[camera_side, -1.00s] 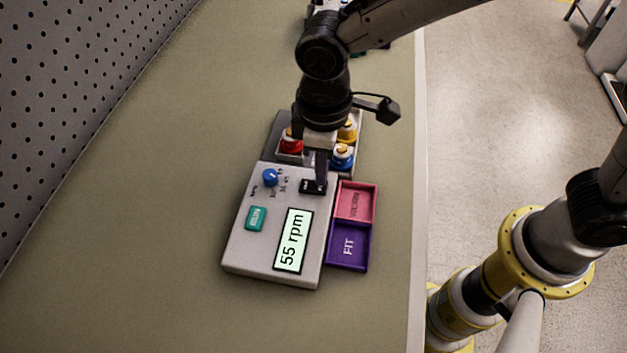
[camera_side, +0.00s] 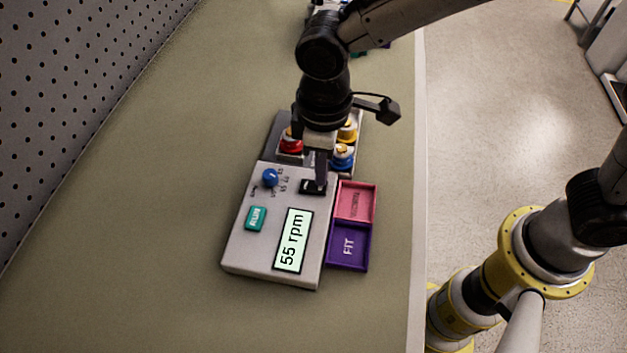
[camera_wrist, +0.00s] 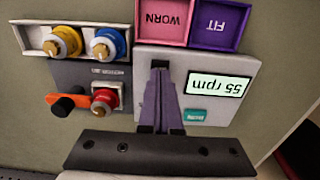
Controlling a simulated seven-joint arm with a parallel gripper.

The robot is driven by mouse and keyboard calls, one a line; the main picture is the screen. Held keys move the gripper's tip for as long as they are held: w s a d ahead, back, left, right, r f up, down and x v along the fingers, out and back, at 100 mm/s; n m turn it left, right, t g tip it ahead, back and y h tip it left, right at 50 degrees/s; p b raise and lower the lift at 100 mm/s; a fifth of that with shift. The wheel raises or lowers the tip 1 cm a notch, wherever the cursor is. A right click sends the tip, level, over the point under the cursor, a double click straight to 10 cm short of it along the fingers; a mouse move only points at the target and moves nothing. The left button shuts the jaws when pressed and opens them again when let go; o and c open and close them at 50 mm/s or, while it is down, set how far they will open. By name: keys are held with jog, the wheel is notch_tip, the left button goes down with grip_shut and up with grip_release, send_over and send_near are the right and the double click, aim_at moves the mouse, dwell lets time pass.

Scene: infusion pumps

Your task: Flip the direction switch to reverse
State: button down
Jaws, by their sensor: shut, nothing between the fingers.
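The pump's control box (camera_side: 245,250) lies on the bench with its display (camera_side: 291,241) reading 55 rpm. The small black direction switch (camera_side: 308,187) is on its top face near the right edge. My gripper (camera_side: 321,184) is shut and empty, pointing down with its tips at the switch, touching or just above it. In the wrist view the closed fingers of my gripper (camera_wrist: 161,72) cover most of the switch, so its rocker position is hidden.
A pink WORN tray (camera_side: 372,204) and a purple FIT tray (camera_side: 331,262) adjoin the box's right side. Behind it sit a red knob (camera_wrist: 103,99), an orange lever (camera_wrist: 66,104), and yellow (camera_wrist: 64,38) and blue (camera_wrist: 108,42) pieces. The bench at left is clear.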

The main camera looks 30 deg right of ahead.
jog(key=shift+f, duration=0.9)
dwell(0.8)
jog(key=shift+r, duration=3.5)
